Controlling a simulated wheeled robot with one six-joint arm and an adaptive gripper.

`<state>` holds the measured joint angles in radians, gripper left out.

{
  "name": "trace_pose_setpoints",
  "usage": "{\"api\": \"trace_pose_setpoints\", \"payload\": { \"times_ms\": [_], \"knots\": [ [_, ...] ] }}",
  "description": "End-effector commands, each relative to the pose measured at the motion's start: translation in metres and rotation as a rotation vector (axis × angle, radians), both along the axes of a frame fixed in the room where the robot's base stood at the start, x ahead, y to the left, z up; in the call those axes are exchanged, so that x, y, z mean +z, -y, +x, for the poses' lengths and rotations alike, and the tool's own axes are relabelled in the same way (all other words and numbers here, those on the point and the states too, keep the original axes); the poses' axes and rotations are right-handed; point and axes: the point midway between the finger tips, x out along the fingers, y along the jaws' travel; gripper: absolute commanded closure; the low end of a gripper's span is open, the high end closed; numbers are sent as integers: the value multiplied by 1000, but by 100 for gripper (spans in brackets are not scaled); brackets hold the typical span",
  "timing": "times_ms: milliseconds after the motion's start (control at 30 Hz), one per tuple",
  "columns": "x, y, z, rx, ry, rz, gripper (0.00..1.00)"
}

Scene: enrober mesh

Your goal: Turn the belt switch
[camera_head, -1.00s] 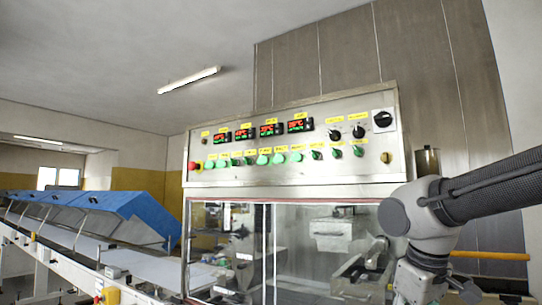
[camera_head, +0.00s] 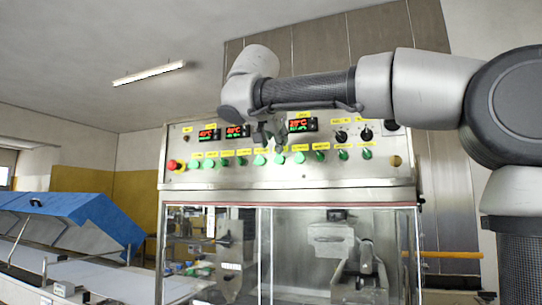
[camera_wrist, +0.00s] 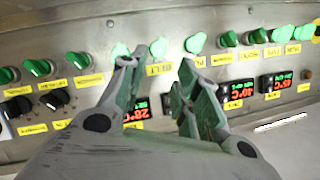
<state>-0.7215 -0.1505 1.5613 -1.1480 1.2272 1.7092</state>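The belt switch, a green knob (camera_wrist: 158,48) with a yellow "BELT" label (camera_wrist: 158,69), is in the upper middle of the wrist view. That view sees the panel upside down. In the head view it appears to be a green knob (camera_head: 279,159) in the lower row, just below my gripper (camera_head: 268,142). In the wrist view my gripper (camera_wrist: 158,62) is open and empty. Its fingertips lie on either side of the label, with the knob just beyond the gap. I cannot tell whether either finger touches the panel.
Several similar green knobs (camera_wrist: 195,42) sit close beside it in the row. Red temperature displays (camera_head: 302,125) and black knobs (camera_head: 341,136) are above. A red emergency button (camera_head: 172,165) is at the panel's left. A glass-fronted cabinet (camera_head: 235,206) is below.

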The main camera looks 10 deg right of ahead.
Motion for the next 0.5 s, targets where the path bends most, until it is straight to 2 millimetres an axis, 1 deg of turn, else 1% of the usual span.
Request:
{"api": "trace_pose_setpoints", "payload": {
  "times_ms": [133, 233, 500],
  "knots": [
    [-1, 2, 1, -40, 36, 87, 68],
    [-5, 6, 9, -47, 41, 100, 68],
    [-20, 25, 48, -46, 40, 98, 68]
  ]
}}
